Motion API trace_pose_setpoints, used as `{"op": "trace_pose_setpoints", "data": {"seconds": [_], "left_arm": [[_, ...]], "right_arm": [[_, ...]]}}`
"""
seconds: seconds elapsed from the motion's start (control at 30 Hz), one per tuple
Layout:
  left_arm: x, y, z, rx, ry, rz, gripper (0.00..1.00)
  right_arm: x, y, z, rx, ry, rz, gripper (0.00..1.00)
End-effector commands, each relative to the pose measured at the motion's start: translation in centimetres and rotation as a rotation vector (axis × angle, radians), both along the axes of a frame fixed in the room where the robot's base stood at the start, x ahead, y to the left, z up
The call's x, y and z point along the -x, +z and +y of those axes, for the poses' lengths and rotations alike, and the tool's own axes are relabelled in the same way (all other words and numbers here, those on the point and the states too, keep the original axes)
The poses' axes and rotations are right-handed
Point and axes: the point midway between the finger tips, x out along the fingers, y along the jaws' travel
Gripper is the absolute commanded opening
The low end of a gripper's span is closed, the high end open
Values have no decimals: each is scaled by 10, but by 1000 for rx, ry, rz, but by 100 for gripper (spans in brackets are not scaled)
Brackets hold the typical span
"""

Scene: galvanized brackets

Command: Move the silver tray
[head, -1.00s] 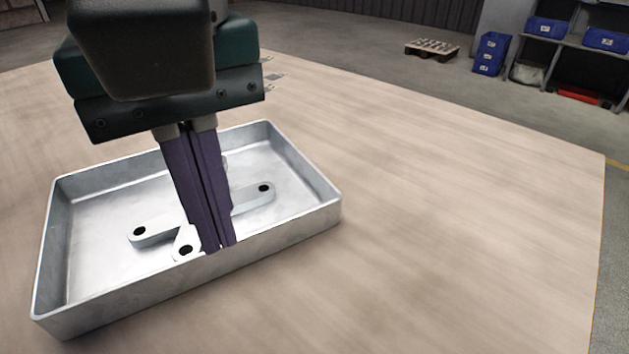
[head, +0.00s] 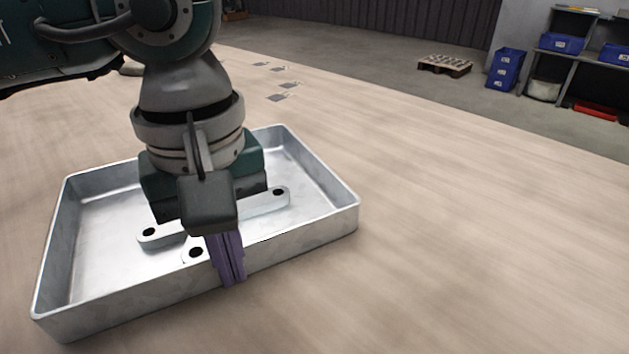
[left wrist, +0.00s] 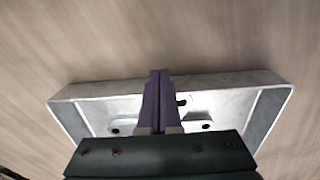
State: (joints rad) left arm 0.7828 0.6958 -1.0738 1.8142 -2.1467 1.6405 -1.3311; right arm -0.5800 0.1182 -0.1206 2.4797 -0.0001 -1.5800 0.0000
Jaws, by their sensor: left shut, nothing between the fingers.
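The silver tray (head: 300,240), a shallow rectangular metal tray, stands on the wooden table at the lower left of the head view. Grey bracket parts with three dark holes (head: 268,203) lie inside it; my gripper hides their middle, so I cannot tell whether they are one piece. My left gripper (head: 233,283) is shut and empty. Its purple fingers cross the tray's near wall in the picture, tips low against its outer face; I cannot tell whether they touch. In the left wrist view the fingertips (left wrist: 160,73) overlap the tray's wall (left wrist: 235,80). My right gripper is out of view.
The table (head: 460,230) is clear to the right of the tray. Several small flat metal pieces (head: 290,84) lie at its back. Beyond it, on the floor, are a pallet (head: 445,65), stacked blue bins (head: 505,68) and a shelf (head: 565,55).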

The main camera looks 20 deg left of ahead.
Motion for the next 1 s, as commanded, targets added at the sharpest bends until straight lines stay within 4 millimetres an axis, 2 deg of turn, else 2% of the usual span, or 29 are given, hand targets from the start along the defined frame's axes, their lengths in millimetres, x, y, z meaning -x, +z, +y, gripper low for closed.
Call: {"op": "trace_pose_setpoints", "data": {"seconds": [0.3, 0.5, 0.7, 1.0], "left_arm": [[-3, -1, 3, -2, 3, -1, 0], [-29, -7, 34, -6, 9, -5, 0], [-48, -3, 56, -3, 5, -1, 0], [-50, 1, 59, -2, 2, -1, 0]], "right_arm": [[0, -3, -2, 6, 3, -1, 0], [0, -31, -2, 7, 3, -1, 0], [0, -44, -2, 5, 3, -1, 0], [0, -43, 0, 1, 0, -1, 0]]}}
